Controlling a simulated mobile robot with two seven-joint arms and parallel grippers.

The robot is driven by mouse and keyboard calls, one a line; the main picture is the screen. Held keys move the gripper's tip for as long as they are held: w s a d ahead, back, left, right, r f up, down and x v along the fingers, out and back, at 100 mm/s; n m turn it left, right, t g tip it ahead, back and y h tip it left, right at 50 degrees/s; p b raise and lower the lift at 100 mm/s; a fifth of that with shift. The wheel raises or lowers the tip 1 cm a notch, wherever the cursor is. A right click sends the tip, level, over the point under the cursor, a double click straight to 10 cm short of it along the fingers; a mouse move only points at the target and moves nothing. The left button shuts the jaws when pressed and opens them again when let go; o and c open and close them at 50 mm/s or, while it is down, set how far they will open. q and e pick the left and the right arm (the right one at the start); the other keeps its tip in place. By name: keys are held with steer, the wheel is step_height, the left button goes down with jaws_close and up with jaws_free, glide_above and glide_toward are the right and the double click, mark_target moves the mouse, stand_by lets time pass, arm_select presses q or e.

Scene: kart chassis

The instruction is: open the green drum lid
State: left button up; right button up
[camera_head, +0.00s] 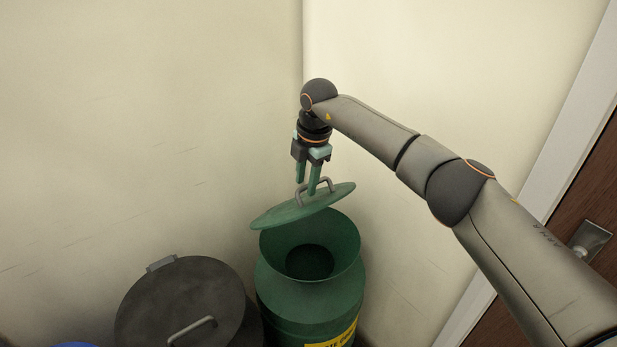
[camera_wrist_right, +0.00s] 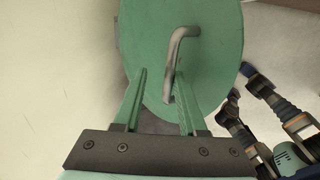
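The green drum (camera_head: 285,300) stands in the corner with its round mouth exposed. Its green lid (camera_head: 283,214) is raised and tilted above the back of the mouth, left edge lower. Whether the lid touches the rim at the back is hidden. The lid has a grey bar handle (camera_head: 327,182), also visible in the right wrist view (camera_wrist_right: 184,33). My right gripper (camera_head: 307,188) is at the handle from above, with a clear gap between its fingers. In the wrist view the handle's near end lies against the right-hand finger (camera_wrist_right: 162,78). My left gripper is not seen.
A dark grey lidded drum (camera_head: 180,305) stands close on the left, with a bit of something blue (camera_head: 75,344) beyond it. Pale walls (camera_head: 150,120) close in behind the drum. A brown door with a metal handle (camera_head: 590,238) is at the right.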

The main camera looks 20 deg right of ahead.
steer(key=shift+o, duration=0.2)
steer(key=shift+d+r, duration=0.1)
steer(key=shift+r, duration=0.15)
steer(key=shift+s+r, duration=0.1)
steer(key=shift+d+r, duration=0.1)
steer(key=shift+r, duration=0.1)
step_height(320, 180, up, 12)
steer(key=s, duration=0.2)
steer(key=shift+s+d+f+b, duration=0.15)
steer(key=shift+d+b, duration=0.15)
